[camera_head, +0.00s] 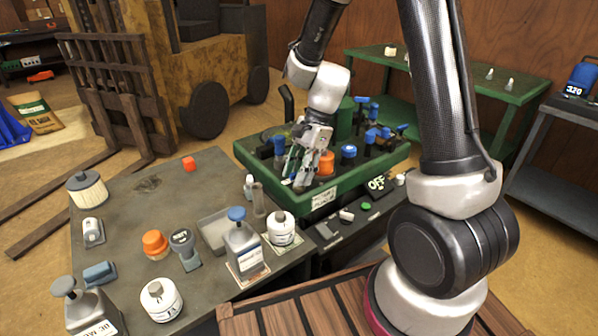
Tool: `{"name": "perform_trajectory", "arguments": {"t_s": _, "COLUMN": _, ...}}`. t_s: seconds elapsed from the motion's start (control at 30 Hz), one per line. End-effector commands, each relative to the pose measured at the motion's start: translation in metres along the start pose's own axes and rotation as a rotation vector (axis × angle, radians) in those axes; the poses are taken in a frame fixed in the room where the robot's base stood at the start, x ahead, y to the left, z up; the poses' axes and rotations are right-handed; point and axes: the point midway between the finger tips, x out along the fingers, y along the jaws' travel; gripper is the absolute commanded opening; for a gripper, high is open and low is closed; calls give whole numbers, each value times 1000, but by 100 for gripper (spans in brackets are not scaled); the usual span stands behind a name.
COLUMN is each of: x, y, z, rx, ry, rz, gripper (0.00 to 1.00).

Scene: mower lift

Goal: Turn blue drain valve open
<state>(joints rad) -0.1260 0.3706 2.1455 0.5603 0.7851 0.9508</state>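My gripper (296,181) is low over the left front part of the green tray (372,179), fingers pointing down. Its fingers are small and partly overlap, so I cannot tell whether they are apart or hold anything. Several blue-topped parts stand in the tray. One blue handle (279,144) is just left of my gripper. A round blue cap (348,151) is to its right, and another blue top (370,136) is farther right. I cannot tell which is the drain valve, or whether any is turned. My arm hides part of the tray.
An orange cap (326,158) is close to the gripper's right. A grey table (135,206) with bottles stands at front left. A forklift (205,70) and green bench (520,92) stand behind.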

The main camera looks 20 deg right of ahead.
Motion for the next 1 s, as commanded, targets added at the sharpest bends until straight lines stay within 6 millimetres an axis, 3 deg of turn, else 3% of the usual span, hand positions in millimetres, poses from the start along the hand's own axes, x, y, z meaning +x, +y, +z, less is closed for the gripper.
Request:
{"name": "perform_trajectory", "arguments": {"t_s": 0.1, "x": 0, "y": 0, "z": 0, "rx": 0, "ry": 0, "rz": 0, "gripper": 33}}
{"name": "perform_trajectory", "arguments": {"t_s": 0.3, "x": 0, "y": 0, "z": 0, "rx": -1, "ry": 0, "rz": 0, "gripper": 0}}
{"name": "perform_trajectory", "arguments": {"t_s": 0.67, "x": 0, "y": 0, "z": 0, "rx": -23, "ry": -1, "rz": 9, "gripper": 0}}
{"name": "perform_trajectory", "arguments": {"t_s": 1.0, "x": 0, "y": -1, "z": 0, "rx": -202, "ry": 0, "rz": 83, "gripper": 0}}
